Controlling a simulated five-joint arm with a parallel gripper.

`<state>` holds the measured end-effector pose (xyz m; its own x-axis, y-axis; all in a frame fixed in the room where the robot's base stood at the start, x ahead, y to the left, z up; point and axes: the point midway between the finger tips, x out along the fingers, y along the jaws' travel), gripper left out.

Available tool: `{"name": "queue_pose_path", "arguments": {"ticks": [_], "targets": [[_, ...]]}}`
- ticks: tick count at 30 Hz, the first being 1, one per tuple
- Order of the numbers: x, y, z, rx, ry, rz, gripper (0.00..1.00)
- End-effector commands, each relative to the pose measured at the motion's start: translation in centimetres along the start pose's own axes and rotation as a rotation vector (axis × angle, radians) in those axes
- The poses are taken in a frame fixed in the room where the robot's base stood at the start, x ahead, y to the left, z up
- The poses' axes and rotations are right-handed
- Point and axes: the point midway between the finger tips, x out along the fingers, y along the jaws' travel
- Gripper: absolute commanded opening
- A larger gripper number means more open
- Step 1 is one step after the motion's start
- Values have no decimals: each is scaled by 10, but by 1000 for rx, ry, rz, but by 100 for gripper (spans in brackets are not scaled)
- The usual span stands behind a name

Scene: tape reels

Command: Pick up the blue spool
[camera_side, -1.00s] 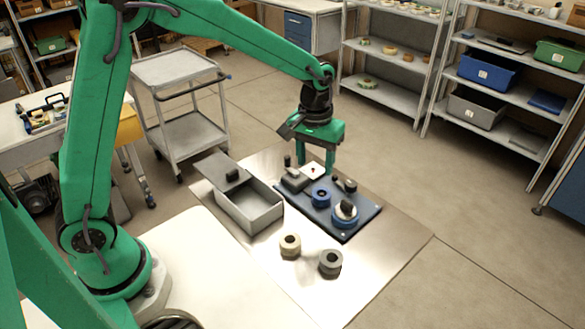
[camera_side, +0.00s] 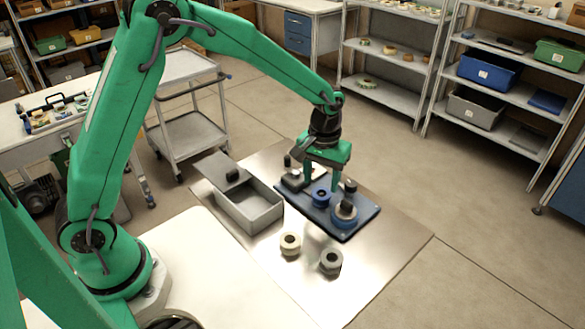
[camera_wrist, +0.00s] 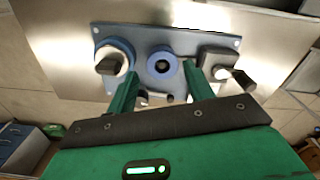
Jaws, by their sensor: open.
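The blue spool (camera_side: 321,203) is a small ring with a dark centre on the blue plate (camera_side: 366,212), between other fittings. In the wrist view the spool (camera_wrist: 152,66) is near the top centre, fully visible. My gripper (camera_side: 323,186) is over the plate, close to the spool. In the wrist view its two green fingers (camera_wrist: 160,78) are apart, pointing towards the spool from left and right, with nothing between their tips. I cannot tell the exact height of the tips above the plate.
A larger blue and white reel (camera_wrist: 112,54) with a dark knob stands left of the spool in the wrist view. A grey block (camera_wrist: 216,62) with a dark knob is on its right. A grey bin (camera_side: 247,222), a beige ring (camera_side: 290,250) and a grey ring (camera_side: 331,269) stand on the metal sheet.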

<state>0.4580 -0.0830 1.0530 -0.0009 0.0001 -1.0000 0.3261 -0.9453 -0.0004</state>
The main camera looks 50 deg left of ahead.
Motion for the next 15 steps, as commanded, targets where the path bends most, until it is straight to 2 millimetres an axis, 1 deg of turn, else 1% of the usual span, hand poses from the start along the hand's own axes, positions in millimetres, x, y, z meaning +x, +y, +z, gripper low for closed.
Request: {"name": "queue_pose_path", "arguments": {"ticks": [5, 8, 15], "targets": [[6, 0, 0, 0, -1, 0, 52], [15, -1, 1, 0, -1, -1, 52], [43, -1, 2, 0, -2, -1, 52]]}}
